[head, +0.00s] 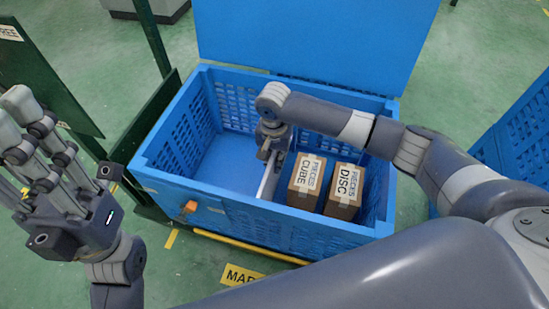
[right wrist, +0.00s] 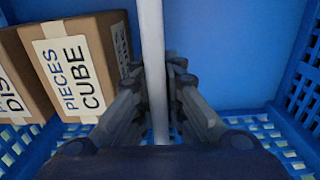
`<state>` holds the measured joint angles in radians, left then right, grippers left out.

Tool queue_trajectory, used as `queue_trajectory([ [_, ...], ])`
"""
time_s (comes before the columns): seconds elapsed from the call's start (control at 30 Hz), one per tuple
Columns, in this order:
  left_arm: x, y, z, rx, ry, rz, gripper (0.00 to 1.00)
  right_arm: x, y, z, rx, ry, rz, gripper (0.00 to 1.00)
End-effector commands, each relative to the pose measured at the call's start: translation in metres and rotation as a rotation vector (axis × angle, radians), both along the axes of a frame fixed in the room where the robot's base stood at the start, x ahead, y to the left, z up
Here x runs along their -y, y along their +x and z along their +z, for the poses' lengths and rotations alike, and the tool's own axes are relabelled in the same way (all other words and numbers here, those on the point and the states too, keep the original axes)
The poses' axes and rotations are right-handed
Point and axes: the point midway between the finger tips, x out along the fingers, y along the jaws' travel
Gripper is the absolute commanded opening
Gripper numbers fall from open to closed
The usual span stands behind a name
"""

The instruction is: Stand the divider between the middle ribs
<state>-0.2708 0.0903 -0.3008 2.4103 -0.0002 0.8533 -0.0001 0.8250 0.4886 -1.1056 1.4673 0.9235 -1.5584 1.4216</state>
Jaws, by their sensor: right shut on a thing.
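The divider (head: 267,181) is a thin pale panel standing on edge inside the blue crate (head: 158,172), left of two cardboard boxes. My right gripper (head: 270,150) reaches down into the crate and is shut on it. In the right wrist view the divider (right wrist: 153,60) runs upright between the two fingers (right wrist: 157,95). The middle ribs cannot be made out, and the divider's lower edge is hidden, so I cannot tell whether it touches the floor. My left gripper (head: 18,130) is open and empty, outside the crate at the left.
The "PIECES CUBE" box (head: 306,182) and "PIECES DISC" box (head: 344,190) stand in the crate's right part. The left part is empty. The raised blue lid (head: 310,40) is behind. A dark green frame (head: 150,125) stands left; another blue crate (head: 515,140) is right.

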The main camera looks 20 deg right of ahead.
Motion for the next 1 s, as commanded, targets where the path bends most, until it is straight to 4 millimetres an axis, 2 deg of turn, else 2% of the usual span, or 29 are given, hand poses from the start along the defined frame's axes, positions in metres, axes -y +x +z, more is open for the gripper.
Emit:
queue_trajectory([
  [0.13, 0.001, 0.001, -0.002, -0.004, 0.004, -0.001, 0.33, 0.0, 0.0, 0.0, 0.001, 0.0, 0.0, 0.0],
  [0.17, 0.001, 0.001, -0.002, -0.004, 0.004, -0.001, 0.33, 0.0, 0.0, 0.0, 0.001, 0.0, 0.0, 0.16],
  [0.23, 0.001, 0.001, -0.002, -0.004, 0.006, -0.002, 0.33, 0.0, 0.0, 0.0, 0.001, -0.001, 0.0, 0.32],
  [0.53, 0.0, 0.001, -0.001, -0.001, 0.005, 0.0, 0.33, 0.001, 0.0, -0.001, -0.001, -0.002, 0.0, 0.33],
  [0.67, 0.0, 0.002, -0.001, 0.0, 0.002, 0.002, 0.33, 0.0, 0.0, 0.005, -0.001, -0.001, 0.0, 0.33],
  [0.77, 0.0, 0.001, 0.0, 0.0, 0.002, 0.001, 0.33, 0.0, 0.001, 0.019, 0.001, 0.0, 0.001, 0.33],
  [1.0, 0.0, 0.001, 0.0, 0.001, 0.003, 0.0, 0.33, -0.001, 0.001, 0.071, 0.003, 0.001, 0.0, 0.33],
])
